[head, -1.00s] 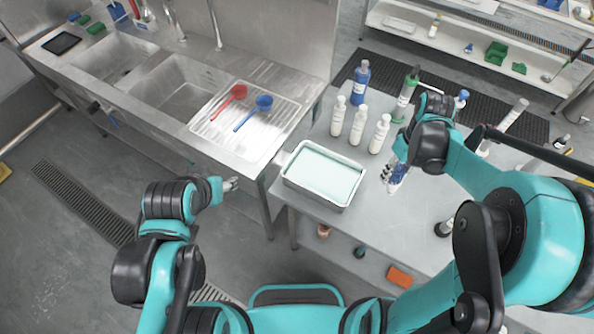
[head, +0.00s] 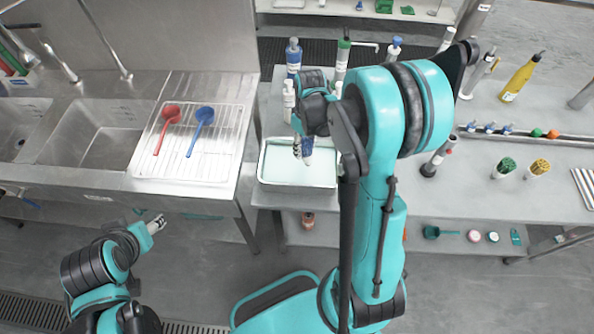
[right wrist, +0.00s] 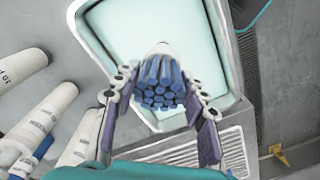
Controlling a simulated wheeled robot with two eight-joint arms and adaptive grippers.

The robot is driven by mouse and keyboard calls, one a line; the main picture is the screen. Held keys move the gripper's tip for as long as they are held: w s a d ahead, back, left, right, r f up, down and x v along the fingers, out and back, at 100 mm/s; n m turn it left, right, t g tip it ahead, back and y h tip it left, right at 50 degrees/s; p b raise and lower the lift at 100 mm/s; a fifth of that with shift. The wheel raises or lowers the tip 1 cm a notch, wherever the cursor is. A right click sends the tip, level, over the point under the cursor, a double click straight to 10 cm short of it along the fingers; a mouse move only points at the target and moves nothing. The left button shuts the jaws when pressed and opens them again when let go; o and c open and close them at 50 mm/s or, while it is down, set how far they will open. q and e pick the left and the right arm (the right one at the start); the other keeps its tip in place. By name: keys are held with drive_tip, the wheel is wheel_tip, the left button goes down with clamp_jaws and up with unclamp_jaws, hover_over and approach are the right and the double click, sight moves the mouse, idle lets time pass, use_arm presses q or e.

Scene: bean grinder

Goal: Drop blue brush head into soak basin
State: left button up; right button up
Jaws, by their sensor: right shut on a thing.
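The blue brush head (right wrist: 160,84), a cluster of blue bristles with a white tip, is between the fingers of my right gripper (right wrist: 156,92). In the head view the brush head (head: 308,146) and my right gripper (head: 303,150) show over the soak basin. The soak basin (head: 297,187) is a metal rectangular tray with pale green liquid, on the side table. In the right wrist view the basin (right wrist: 92,36) lies beneath the brush head. My left gripper (head: 157,223) is low in front of the sink, away from the basin; its finger gap is too small to judge.
White bottles (right wrist: 45,118) stand beside the basin. A red ladle (head: 168,122) and a blue ladle (head: 201,124) lie on the sink's drainboard (head: 222,150). Brushes (head: 506,166) and a yellow bottle (head: 521,78) stand on the table further right.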

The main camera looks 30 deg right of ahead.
wheel_tip(320, 180, down, 4)
drive_tip(key=shift+r+b, duration=0.2)
drive_tip(key=shift+b, duration=0.8)
drive_tip(key=o, duration=1.2)
drive_tip(key=shift+c, duration=0.2)
drive_tip(key=shift+r, duration=0.15)
drive_tip(key=r, duration=1.2)
drive_tip(key=shift+w+d, duration=0.1)
drive_tip(key=shift+d, duration=0.1)
drive_tip(key=shift+f, duration=0.1)
